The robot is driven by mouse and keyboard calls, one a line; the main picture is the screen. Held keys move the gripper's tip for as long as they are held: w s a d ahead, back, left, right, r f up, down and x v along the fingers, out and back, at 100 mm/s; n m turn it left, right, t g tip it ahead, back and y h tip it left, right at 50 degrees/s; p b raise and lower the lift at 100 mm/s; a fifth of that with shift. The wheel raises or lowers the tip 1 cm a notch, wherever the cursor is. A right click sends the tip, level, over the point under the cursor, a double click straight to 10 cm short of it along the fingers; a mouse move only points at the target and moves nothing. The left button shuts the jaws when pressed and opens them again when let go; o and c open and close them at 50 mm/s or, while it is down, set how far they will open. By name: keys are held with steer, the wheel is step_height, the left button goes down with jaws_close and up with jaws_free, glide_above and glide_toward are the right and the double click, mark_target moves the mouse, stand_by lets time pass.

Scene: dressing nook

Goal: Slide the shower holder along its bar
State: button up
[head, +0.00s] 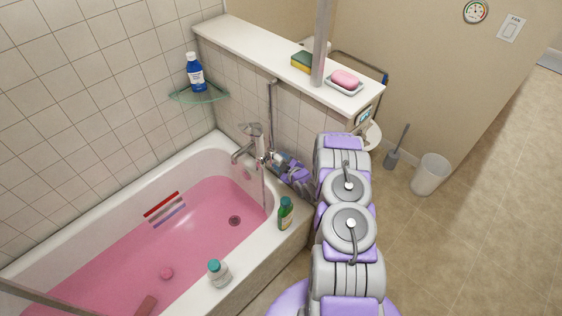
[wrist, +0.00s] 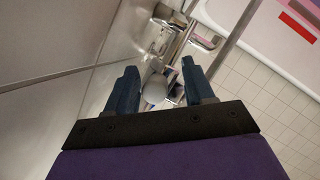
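The shower bar (head: 270,105) stands upright against the low tiled wall at the tub's tap end. A grey shower head (head: 252,129) sticks out beside it, above the tap (head: 243,151). My gripper (head: 272,160) is low by the bar, close to the shower fittings; its tips partly hide them. In the wrist view my gripper (wrist: 160,85) is open, with its two dark blue fingers wide apart. A rounded grey part (wrist: 155,90), perhaps the holder, shows between the fingers; I cannot tell whether they touch it. Metal fittings (wrist: 172,42) lie beyond it.
A blue bottle (head: 195,72) stands on a glass corner shelf (head: 200,95). A soap dish (head: 344,86) sits on the wall ledge.

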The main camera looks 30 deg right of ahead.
steer(key=shift+r, duration=0.1)
steer(key=shift+s+d+r, duration=0.1)
steer(key=shift+s+r, duration=0.05)
steer(key=shift+s, duration=0.15)
steer(key=p+v, duration=0.3)
steer(key=v, duration=1.3)
steer(key=shift+s, duration=0.3)
